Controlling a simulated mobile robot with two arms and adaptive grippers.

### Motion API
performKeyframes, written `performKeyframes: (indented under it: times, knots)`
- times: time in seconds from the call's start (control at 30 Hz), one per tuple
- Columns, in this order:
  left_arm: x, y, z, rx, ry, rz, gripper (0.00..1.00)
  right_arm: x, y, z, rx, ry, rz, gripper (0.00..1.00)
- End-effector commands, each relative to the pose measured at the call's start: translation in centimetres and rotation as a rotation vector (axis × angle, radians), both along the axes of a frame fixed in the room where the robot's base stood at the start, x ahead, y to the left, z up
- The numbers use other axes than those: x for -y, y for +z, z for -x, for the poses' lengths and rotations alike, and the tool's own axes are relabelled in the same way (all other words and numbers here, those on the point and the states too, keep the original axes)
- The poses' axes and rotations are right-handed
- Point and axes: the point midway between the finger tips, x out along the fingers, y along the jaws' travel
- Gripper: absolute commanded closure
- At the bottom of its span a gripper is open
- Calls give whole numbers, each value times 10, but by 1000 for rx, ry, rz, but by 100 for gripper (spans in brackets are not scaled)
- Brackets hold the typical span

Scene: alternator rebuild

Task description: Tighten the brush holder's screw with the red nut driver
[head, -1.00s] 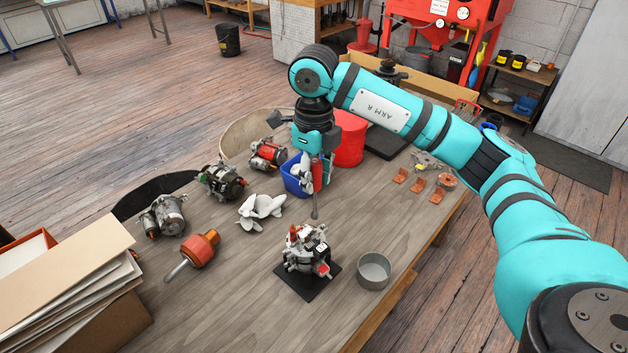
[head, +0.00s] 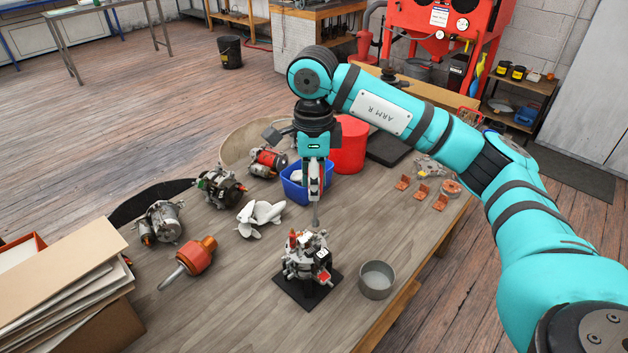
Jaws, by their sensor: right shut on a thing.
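My right gripper (head: 314,182) points down over the table, shut on the red nut driver. The driver's grey shaft (head: 316,213) hangs below the fingers, upright; its handle is mostly hidden by the gripper. The driver's tip is just above and behind the opened alternator (head: 304,266), apart from it as far as I can tell. The alternator stands on a black pad (head: 308,300) and has red and black parts on top. The brush holder and its screw are too small to tell apart. My left gripper is not in view.
A grey metal cup (head: 376,281) stands right of the pad. White fan parts (head: 258,218), an orange-headed rotor (head: 193,256) and several alternators lie left. A blue bin (head: 294,190) and a red container (head: 350,143) stand behind the gripper.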

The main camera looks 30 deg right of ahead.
Motion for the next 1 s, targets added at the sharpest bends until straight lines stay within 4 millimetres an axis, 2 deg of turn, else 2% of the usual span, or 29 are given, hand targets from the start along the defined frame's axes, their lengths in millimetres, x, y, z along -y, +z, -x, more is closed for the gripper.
performKeyframes:
  times: [0.5, 1.0]
  knots:
    - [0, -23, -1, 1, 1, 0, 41, 0, -29, 0, 0, -1, 1, 100]
    - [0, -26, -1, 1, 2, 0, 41, 0, -32, 0, 0, -1, 0, 100]
